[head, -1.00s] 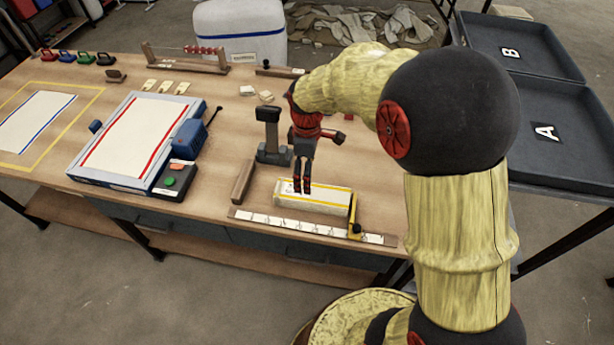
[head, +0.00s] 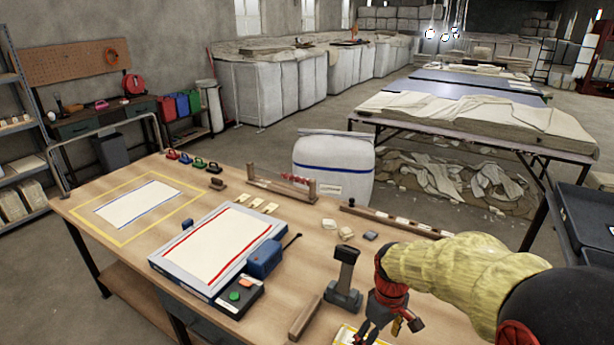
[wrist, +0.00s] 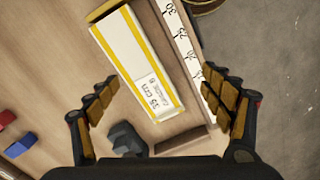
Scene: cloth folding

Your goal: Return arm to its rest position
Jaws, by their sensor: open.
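My gripper (head: 371,335) is at the lower edge of the head view, pointing down over the front of the wooden workbench (head: 140,235). In the wrist view my gripper (wrist: 165,105) has its two padded fingers spread wide with nothing between the tips. A white block with yellow stripes and a "35 cm" label (wrist: 135,60) lies below and ahead of the fingers, apart from them. Only a bit of this block shows at the bottom of the head view. My yellow-sleeved arm reaches in from the right.
A ruler strip (wrist: 180,45) runs beside the block. A dark post stand (head: 344,280) stands close to my gripper. A press board with red lines (head: 215,250) and a blue-lined white sheet (head: 138,204) lie to the left. Dark trays (head: 585,225) are at right.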

